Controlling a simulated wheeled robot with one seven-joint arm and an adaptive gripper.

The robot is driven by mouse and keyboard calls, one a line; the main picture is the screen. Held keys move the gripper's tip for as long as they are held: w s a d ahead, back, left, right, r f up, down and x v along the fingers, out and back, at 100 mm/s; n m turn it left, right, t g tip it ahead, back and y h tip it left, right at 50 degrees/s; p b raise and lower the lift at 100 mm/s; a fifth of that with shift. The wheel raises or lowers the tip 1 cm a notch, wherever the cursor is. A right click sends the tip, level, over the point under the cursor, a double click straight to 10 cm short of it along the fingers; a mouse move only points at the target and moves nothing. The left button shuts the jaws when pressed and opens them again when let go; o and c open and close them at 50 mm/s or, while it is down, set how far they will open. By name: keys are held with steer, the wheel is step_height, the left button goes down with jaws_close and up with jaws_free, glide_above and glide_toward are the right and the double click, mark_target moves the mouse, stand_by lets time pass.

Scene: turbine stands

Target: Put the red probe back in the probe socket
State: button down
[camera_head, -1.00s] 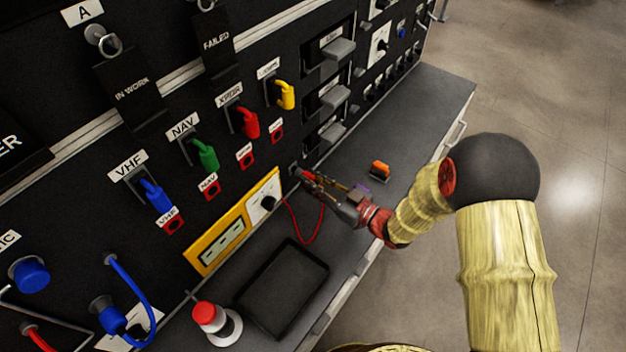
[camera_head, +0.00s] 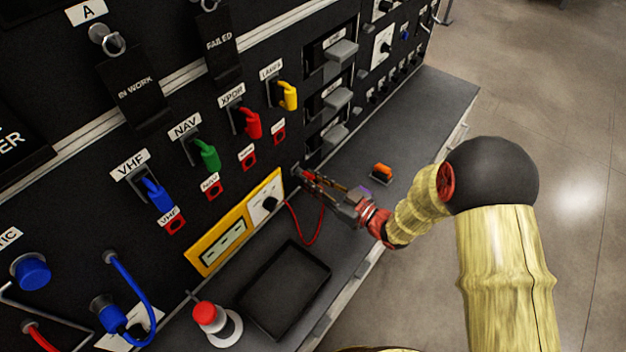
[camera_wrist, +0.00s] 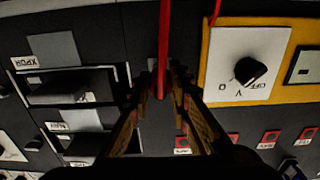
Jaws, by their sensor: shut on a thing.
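My gripper (camera_head: 306,176) is at the lower panel, just right of the yellow-framed meter (camera_head: 235,226). It is shut on the red probe, which shows as a thin red rod (camera_wrist: 164,45) between the fingertips (camera_wrist: 168,78) in the wrist view. In the head view the fingers mostly hide the probe. The red lead (camera_head: 318,225) hangs in a loop from beside the meter to the gripper. The probe socket cannot be made out; I cannot tell whether the probe's tip is in it.
A black tray (camera_head: 325,268) and a red-topped button (camera_head: 205,313) are on the grey bench (camera_head: 440,95). Grey handles (camera_head: 342,50) jut out at upper right.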

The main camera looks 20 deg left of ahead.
steer(key=shift+w+a+r, duration=0.15)
steer(key=shift+a+r, duration=0.1)
steer(key=shift+r, duration=0.15)
steer(key=c, duration=2.1)
jaws_free()
steer(key=shift+a, duration=0.1)
steer(key=shift+o, duration=0.9)
steer(key=shift+w+a+f, duration=0.1)
steer(key=shift+a+f, duration=0.1)
steer(key=shift+a, duration=0.1)
steer(key=o, duration=0.3)
steer(key=shift+d+f, duration=0.1)
steer(key=shift+d, duration=0.1)
steer(key=shift+o, duration=1.1)
steer(key=shift+d, duration=0.1)
steer(key=v, duration=0.7)
steer(key=shift+p, duration=0.3)
